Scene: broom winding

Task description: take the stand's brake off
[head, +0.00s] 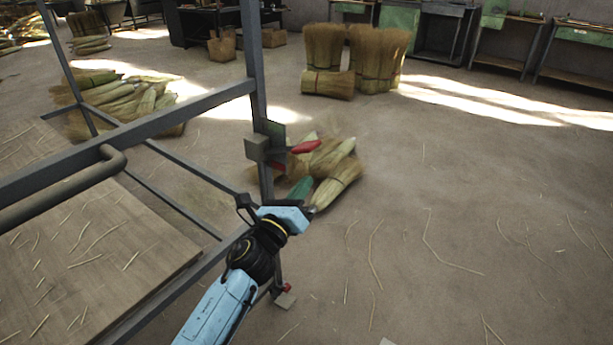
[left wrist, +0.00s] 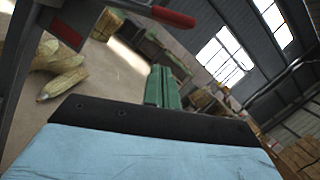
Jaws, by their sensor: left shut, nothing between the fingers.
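The stand is a grey metal frame (head: 180,118) on the left of the head view. A grey block (head: 262,146) sits on its near upright, with a red lever (head: 305,147) sticking out to the right. My right gripper is in neither view.
A wooden board (head: 85,262) lies low within the frame. A small foot with a red part (head: 287,292) is at the upright's bottom. Broom bundles (head: 338,180) lie on the floor behind my gripper. The floor at right is mostly clear, with scattered straw.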

